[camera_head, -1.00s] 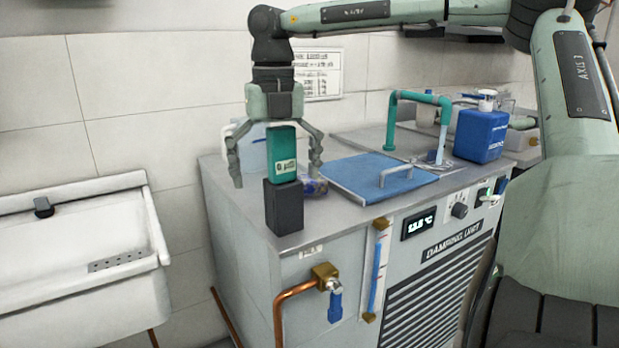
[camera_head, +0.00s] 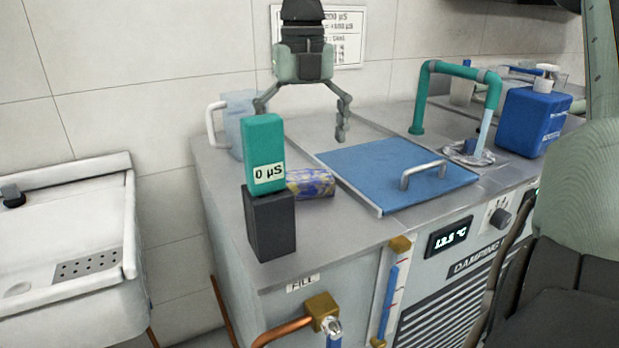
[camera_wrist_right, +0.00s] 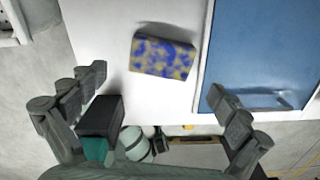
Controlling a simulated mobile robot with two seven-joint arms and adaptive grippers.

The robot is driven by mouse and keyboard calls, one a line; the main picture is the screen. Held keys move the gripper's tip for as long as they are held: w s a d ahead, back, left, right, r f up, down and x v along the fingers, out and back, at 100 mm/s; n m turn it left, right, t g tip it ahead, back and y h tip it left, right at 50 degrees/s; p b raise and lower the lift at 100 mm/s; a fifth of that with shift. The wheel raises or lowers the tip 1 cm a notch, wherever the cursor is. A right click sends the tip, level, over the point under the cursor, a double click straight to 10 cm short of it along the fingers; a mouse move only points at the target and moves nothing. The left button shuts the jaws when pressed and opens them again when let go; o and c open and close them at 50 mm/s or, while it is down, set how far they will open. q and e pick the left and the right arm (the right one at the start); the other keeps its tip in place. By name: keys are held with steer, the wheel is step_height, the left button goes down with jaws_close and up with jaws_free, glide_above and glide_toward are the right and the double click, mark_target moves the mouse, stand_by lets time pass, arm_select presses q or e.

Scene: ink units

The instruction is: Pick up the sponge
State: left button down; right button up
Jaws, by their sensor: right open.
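The sponge (camera_head: 312,183) is a small yellow block with blue-purple blotches. It lies on the grey top of the unit, partly hidden behind the teal meter in the head view. It shows whole in the right wrist view (camera_wrist_right: 162,56), ahead of the fingers. My right gripper (camera_head: 299,128) is open and empty above the counter, higher than the sponge and apart from it. Its spread fingers (camera_wrist_right: 162,100) show at both sides of the wrist view. My left gripper is not in view.
A teal meter (camera_head: 264,152) on a black block (camera_head: 271,222) stands in front of the sponge. A blue lid (camera_head: 395,172) with a handle lies to its right. A clear jug (camera_head: 238,118) stands behind left. A teal pipe (camera_head: 419,100) and blue bottle (camera_head: 533,120) stand farther right.

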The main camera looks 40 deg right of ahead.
mark_target(305, 175)
step_height(305, 175, down, 3)
steer(key=shift+s+a+f, duration=0.1)
steer(key=f, duration=0.4)
steer(key=shift+d+p, duration=0.2)
steer(key=shift+p, duration=0.2)
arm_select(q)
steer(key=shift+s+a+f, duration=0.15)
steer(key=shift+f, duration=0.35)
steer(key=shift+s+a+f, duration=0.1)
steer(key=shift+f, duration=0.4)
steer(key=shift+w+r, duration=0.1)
arm_select(e)
steer(key=shift+c, duration=0.5)
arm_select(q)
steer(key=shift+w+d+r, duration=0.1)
arm_select(e)
steer(key=c, duration=0.7)
